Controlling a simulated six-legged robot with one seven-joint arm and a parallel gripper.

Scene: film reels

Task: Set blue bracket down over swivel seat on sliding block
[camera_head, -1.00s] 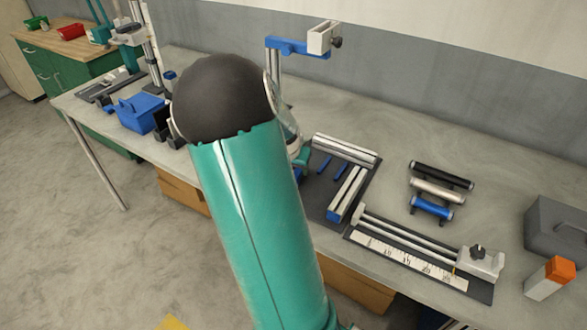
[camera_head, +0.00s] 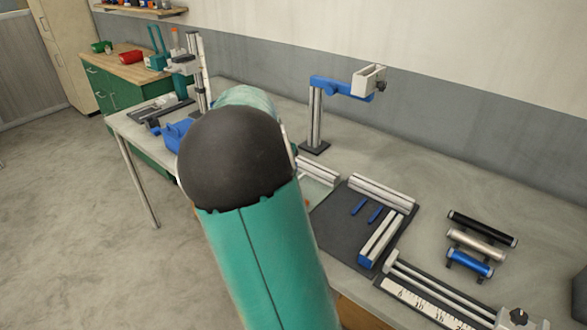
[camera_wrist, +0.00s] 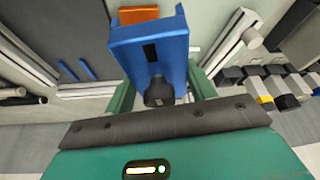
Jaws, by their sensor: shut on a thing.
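The blue bracket (camera_wrist: 155,45) is in my gripper (camera_wrist: 163,92) in the wrist view; green fingers stand on either side of it. It has a dark slot and a black knob (camera_wrist: 159,92) on its near side. In the head view my own arm hides gripper and bracket. A pale block with a black knob (camera_head: 520,319) sits at the near end of a twin-rod rail with a white scale (camera_head: 425,303). A grey block (camera_head: 183,65) is on an upright column at the back left. I cannot tell which block is the task's, and cannot make out a swivel seat.
A post with a blue arm and pale end block (camera_head: 370,80) rises from the bench. A dark mat (camera_head: 340,228) holds pale bars and blue pins. Black, silver and blue cylinders (camera_head: 470,262) lie at right. A blue bin (camera_head: 176,134) stands at left. Bare bench (camera_head: 430,165) lies behind the mat.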

